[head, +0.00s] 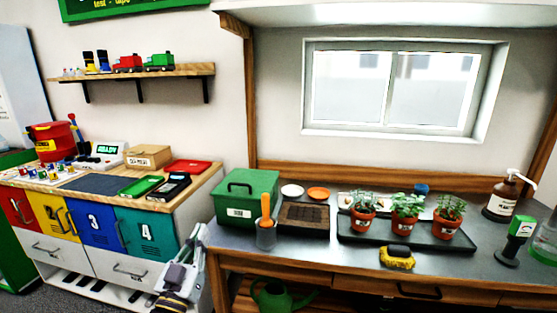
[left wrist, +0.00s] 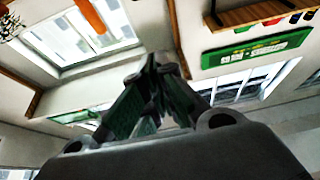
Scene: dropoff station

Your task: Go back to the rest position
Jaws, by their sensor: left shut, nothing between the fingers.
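My left gripper (head: 172,294) hangs low in the head view, in front of the cabinet's right end and left of the workbench. In the left wrist view its fingers (left wrist: 153,75) are closed together with nothing between them. They point towards the wall and window, apart from any object. My right gripper is in neither view.
The cabinet (head: 70,266) with coloured numbered doors stands at left. The grey workbench (head: 330,258) at right bears a green box (head: 240,205), potted plants (head: 407,224) on a black tray, and a pump bottle (head: 502,203). A wall shelf (head: 140,73) holds toy vehicles.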

